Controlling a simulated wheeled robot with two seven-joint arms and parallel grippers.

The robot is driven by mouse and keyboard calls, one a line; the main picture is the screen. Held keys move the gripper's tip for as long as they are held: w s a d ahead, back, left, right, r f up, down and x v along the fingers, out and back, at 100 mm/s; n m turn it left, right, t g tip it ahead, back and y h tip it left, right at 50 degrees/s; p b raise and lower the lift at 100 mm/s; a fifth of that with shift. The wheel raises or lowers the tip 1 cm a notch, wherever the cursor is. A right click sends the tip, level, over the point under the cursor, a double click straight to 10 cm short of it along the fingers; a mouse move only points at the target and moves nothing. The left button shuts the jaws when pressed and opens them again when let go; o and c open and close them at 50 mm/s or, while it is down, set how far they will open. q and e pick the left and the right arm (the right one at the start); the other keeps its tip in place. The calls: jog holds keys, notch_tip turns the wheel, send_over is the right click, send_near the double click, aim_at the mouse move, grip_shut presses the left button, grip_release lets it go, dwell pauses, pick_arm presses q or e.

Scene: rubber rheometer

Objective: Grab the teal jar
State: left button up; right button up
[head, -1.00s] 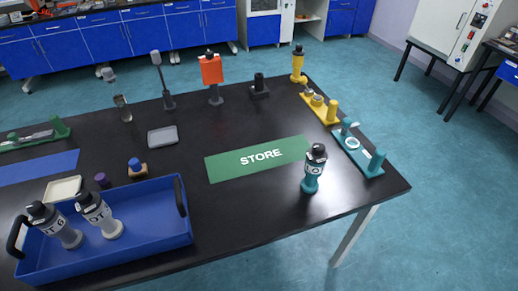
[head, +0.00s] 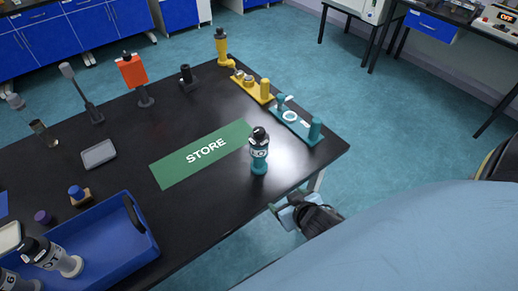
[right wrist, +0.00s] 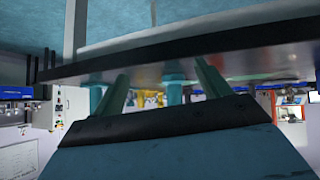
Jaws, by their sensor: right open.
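The teal jar (head: 259,155) has a black cap and a white label with dark lettering. It stands upright on the black table at the right end of the green STORE mat. My right gripper (head: 276,208) is open and empty, just off the table's near right edge, lower right of the jar and apart from it. In the right wrist view its two fingers (right wrist: 160,88) are spread toward the table edge. A teal shape shows between them there, but I cannot tell whether it is the jar. My left gripper is not in view.
A teal rack (head: 297,122) with a post stands behind the jar to the right, a yellow rack (head: 252,87) beyond it. The STORE mat (head: 180,168) is empty. A blue tray (head: 100,250) holds grey jars at lower left. The table's near right edge lies between gripper and jar.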

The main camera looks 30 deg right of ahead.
aim_at(265, 154)
jog(key=w+r+t, duration=0.3)
jog(key=r+t, duration=0.1)
jog(key=r, duration=0.6)
jog(key=shift+y, duration=0.4)
jog(key=x, duration=0.5)
jog(key=r+x, duration=0.1)
jog(key=x, duration=0.2)
jog(key=shift+w+a, duration=0.1)
jog(key=shift+w, duration=0.15)
jog(key=shift+a+r+x, duration=0.1)
jog(key=shift+x, duration=1.4)
jog(key=shift+a+r+x, duration=0.1)
jog(key=shift+x, duration=1.35)
jog(key=c, duration=1.2)
jog(key=shift+r, duration=0.1)
